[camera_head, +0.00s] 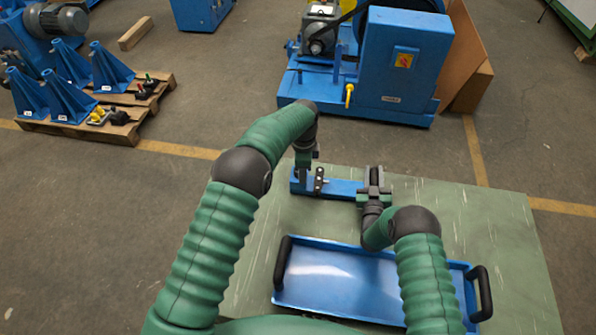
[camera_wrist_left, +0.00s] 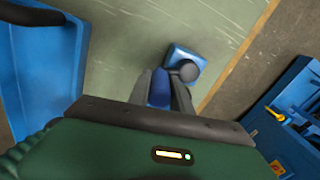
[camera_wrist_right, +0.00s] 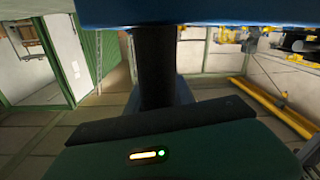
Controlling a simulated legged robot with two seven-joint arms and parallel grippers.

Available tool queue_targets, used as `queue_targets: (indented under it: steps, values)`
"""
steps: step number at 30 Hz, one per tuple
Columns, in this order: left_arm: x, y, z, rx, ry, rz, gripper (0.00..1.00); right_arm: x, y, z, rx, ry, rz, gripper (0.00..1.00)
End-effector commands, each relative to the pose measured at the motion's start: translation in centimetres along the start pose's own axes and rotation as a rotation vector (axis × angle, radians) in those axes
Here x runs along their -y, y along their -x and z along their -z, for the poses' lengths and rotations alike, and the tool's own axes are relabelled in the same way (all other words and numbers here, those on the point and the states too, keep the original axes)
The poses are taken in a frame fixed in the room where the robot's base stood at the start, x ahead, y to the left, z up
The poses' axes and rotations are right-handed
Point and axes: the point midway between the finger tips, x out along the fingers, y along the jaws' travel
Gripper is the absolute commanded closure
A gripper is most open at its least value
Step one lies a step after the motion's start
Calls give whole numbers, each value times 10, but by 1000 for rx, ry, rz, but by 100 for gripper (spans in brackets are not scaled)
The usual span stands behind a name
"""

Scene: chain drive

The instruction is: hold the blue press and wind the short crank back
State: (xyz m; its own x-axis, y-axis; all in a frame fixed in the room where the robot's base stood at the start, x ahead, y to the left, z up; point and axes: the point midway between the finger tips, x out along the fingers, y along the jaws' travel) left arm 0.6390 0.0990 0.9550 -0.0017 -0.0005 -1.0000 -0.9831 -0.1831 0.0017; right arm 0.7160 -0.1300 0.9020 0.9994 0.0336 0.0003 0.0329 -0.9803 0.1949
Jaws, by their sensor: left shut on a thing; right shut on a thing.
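A long blue fixture (camera_head: 340,187) lies on the green table, with a small dark linkage (camera_head: 318,182) standing on it. My left gripper (camera_head: 302,165) reaches down at its left end. In the left wrist view the fingers are shut on a blue piece (camera_wrist_left: 158,88), apparently the blue press. A blue block (camera_wrist_left: 184,56) with a dark round knob lies just beyond them. My right gripper (camera_head: 373,185) is at the fixture's right end, shut, apparently on the short crank, which its jaws hide. In the right wrist view a dark finger (camera_wrist_right: 155,65) stands below a wide blue band (camera_wrist_right: 190,13).
A blue tray (camera_head: 335,280) with dark handles lies on the table's near side, under my right arm. The green table (camera_head: 500,240) is clear on the right. A large blue machine (camera_head: 400,70) stands on the floor behind. A pallet (camera_head: 90,130) holds blue stands at the left.

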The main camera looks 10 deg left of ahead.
Motion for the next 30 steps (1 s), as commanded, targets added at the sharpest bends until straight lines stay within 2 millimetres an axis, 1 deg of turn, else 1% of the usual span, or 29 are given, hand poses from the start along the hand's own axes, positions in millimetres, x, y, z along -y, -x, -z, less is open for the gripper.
queue_targets:
  steps: [3, 18, 24, 30]
  values:
    - [3, 1, 8, -5, 105, 7, 100, 3, 0, 0, -2, 2, 7, 100]
    - [16, 1, 27, -5, 577, 7, 100, 2, 1, 0, -1, 2, 6, 100]
    - [22, 1, 31, -5, 735, 7, 100, 2, 1, 0, 0, 2, 6, 100]
    - [28, 0, 35, -5, 839, 6, 100, 2, 1, 0, 0, 2, 6, 100]
